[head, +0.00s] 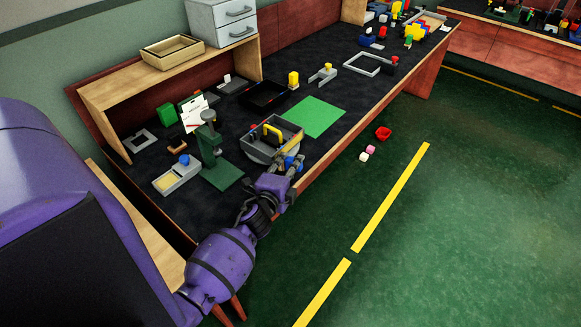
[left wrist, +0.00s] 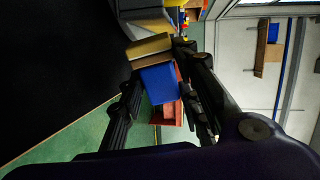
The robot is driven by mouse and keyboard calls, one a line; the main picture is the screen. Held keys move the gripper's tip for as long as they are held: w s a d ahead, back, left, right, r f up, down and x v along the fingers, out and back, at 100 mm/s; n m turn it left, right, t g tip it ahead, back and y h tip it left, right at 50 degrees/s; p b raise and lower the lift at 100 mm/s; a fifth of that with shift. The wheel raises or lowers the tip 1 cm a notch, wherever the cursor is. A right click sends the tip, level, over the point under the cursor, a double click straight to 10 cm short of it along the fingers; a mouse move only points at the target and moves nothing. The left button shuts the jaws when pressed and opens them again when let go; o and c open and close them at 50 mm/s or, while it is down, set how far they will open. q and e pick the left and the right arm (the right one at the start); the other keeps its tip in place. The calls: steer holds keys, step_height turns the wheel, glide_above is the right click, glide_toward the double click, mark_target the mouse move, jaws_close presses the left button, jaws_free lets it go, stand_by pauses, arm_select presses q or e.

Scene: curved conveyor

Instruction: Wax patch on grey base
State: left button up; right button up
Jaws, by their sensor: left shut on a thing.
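A grey base (head: 188,172) with a pale yellow patch (head: 165,180), which looks like the wax patch, lies at the near left of the dark bench. A small blue piece (head: 184,160) sits on its far end. My left gripper (head: 291,163) is at the bench's front edge, beside a grey tray (head: 290,139), well to the right of the grey base. It is shut on a blue block (left wrist: 159,84), seen between the fingers in the left wrist view. A tan block (left wrist: 149,47) and a red piece (left wrist: 171,110) show close to it. My right gripper is not in view.
A flat green mat (head: 315,117) is clear.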

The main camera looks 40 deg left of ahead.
arm_select(q)
steer(key=shift+a, duration=0.15)
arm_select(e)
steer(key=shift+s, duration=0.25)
arm_select(q)
steer(key=shift+a, duration=0.3)
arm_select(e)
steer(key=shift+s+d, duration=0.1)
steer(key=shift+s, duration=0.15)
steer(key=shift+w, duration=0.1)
arm_select(q)
steer(key=shift+w, duration=1.3)
steer(key=shift+w+b, duration=0.35)
steer(key=shift+w, duration=0.4)
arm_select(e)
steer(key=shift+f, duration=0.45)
arm_select(q)
steer(key=shift+s, duration=0.1)
